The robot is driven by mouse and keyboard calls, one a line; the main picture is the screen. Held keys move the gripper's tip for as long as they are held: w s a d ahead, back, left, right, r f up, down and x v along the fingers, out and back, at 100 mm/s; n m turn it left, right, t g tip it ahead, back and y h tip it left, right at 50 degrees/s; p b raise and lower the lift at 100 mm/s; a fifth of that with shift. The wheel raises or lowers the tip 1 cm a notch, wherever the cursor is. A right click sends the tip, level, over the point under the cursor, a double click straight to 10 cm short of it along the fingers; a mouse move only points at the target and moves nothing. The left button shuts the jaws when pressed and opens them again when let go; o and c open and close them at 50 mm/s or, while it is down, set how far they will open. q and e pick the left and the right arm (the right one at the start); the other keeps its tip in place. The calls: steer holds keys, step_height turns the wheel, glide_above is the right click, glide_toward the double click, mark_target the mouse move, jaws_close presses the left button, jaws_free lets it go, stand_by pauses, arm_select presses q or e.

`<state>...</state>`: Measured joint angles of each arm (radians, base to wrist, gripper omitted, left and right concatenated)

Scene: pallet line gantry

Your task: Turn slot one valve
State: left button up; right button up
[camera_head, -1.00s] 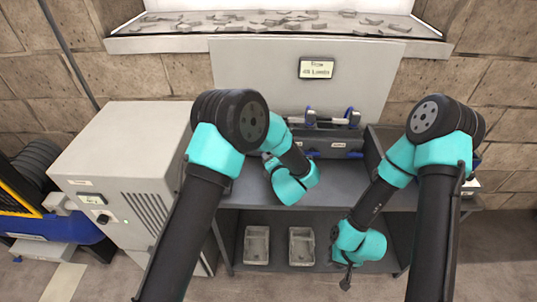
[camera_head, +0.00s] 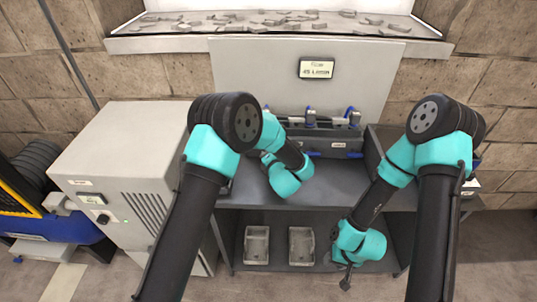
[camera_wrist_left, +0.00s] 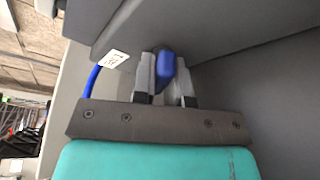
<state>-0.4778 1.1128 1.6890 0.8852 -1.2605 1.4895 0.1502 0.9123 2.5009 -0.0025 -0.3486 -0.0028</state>
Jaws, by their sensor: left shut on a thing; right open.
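A dark grey valve block (camera_head: 335,143) with blue parts and white labels stands at the back of the grey bench. A blue valve handle (camera_wrist_left: 166,66) is between the fingers of my left gripper (camera_wrist_left: 165,82) in the left wrist view, and the gripper is shut on it. A white label (camera_wrist_left: 113,58) is beside it; its text is not readable. In the head view my left wrist hides that gripper and part of the block. My right gripper (camera_head: 346,279) is open and empty, pointing down in front of the lower shelf.
A grey back panel with a small display (camera_head: 317,68) rises behind the block. A grey cabinet (camera_head: 120,170) stands left of the bench. Two grey trays (camera_head: 256,245) (camera_head: 301,246) sit on the lower shelf. The bench's front edge is bare.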

arm_select(q)
jaws_close()
steer(key=shift+m+t+y, duration=0.5)
steer(key=shift+m+t, duration=0.2)
steer(key=shift+m, duration=1)
steer(key=o, duration=0.7)
jaws_free()
steer(key=shift+s, duration=0.1)
steer(key=v, duration=1.2)
